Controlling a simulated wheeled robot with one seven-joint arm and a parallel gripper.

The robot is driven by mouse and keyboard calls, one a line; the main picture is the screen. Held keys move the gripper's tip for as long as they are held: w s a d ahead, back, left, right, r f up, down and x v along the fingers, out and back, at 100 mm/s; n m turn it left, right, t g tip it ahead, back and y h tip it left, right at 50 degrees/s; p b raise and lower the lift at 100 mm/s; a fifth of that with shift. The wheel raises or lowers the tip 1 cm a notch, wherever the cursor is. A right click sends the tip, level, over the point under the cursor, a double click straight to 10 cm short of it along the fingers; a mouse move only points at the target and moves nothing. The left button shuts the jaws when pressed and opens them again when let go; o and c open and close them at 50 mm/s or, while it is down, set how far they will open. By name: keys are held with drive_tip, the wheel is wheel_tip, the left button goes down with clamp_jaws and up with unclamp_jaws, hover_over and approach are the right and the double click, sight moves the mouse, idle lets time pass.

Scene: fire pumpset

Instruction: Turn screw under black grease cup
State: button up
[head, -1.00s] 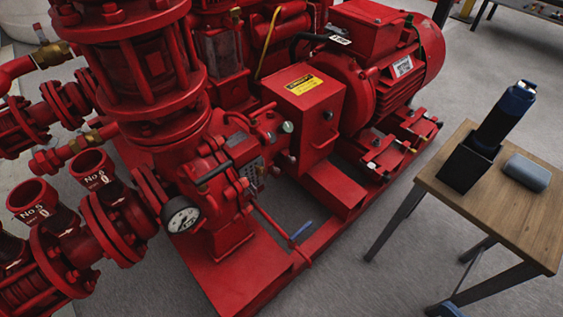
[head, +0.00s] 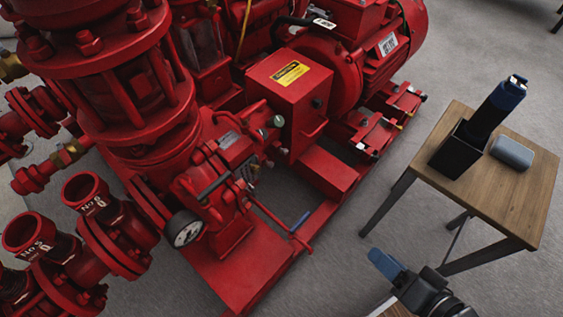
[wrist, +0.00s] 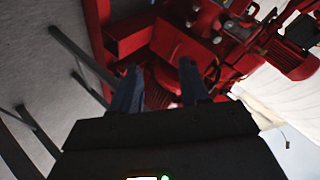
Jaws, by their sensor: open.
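The red pump (head: 240,160) stands at the centre left of the head view. A dark handle (head: 214,184) and small fittings sit on its side, above a round white gauge (head: 184,228). I cannot surely pick out the black grease cup or the screw under it. My gripper (head: 386,264) is at the bottom right of the head view, in front of the wooden table and apart from the pump. In the wrist view my gripper (wrist: 160,88) shows two blue fingers spread apart with nothing between them, and blurred red machinery beyond.
A wooden table (head: 535,205) at the right carries a black holder (head: 455,158) with a dark blue-topped tool and a grey rounded box (head: 512,153). A red motor (head: 350,50) stands behind. Grey floor (head: 330,270) lies open between pump and table.

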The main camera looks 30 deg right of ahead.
drive_tip(key=w+d+f+m+g+y, duration=0.1)
drive_tip(key=w+d+f+m+g, duration=0.1)
drive_tip(key=w+f+m, duration=0.55)
drive_tip(key=m+t+y, duration=0.3)
drive_tip(key=m+y, duration=0.5)
drive_tip(key=m, duration=1.2)
approach(273, 165)
drive_tip(key=w, duration=0.1)
drive_tip(key=shift+g, duration=0.3)
drive_tip(key=shift+b+x, duration=1.6)
drive_tip(key=shift+x, duration=2.2)
drive_tip(key=shift+s+a+r, duration=0.1)
drive_tip(key=shift+a, duration=0.05)
drive_tip(key=shift+c, duration=0.4)
clamp_jaws()
